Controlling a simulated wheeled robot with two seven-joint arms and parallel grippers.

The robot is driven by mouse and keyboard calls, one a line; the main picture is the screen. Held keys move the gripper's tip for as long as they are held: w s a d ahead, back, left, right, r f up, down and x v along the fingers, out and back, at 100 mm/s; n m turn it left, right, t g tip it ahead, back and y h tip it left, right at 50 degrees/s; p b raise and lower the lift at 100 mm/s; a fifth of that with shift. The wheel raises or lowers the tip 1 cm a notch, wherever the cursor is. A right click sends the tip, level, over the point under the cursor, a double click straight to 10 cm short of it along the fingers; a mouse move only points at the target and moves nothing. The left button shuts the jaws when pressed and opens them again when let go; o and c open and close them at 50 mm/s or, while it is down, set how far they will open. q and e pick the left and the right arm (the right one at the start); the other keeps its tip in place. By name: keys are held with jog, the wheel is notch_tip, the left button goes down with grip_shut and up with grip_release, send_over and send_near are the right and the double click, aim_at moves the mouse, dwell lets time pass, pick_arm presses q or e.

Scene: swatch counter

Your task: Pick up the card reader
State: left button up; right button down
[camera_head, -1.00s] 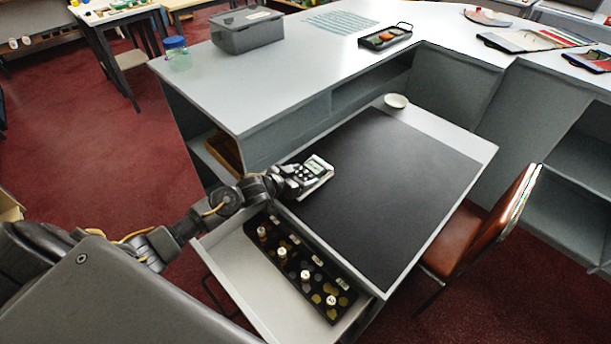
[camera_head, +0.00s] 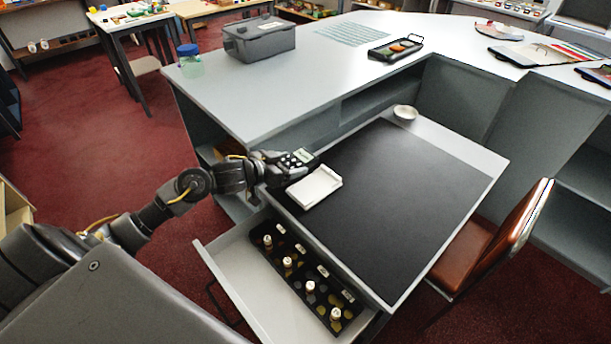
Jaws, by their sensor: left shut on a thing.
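The card reader (camera_head: 301,157) is a small dark device with light keys and a small screen. My left gripper (camera_head: 283,166) is shut on it at its left end and holds it just above the near left corner of the desk's black mat (camera_head: 400,190). A white block or pad (camera_head: 315,187) lies on the mat's corner, just below and in front of the reader. The reader looks apart from it. The gripper's fingertips are partly hidden against the reader. My right gripper is out of view.
An open drawer (camera_head: 226,262) holds a dark tray with several white-topped pegs. A small white bowl (camera_head: 405,112) sits at the desk's back edge. A brown chair (camera_head: 490,240) stands at the right. A grey counter (camera_head: 270,95) rises behind. Most of the mat is clear.

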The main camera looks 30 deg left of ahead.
pick_arm(q)
jog(key=s+a+r, duration=0.3)
jog(key=s+a, duration=0.2)
jog(key=a, duration=0.1)
jog(key=shift+r+b, duration=0.15)
jog(key=shift+b, duration=0.15)
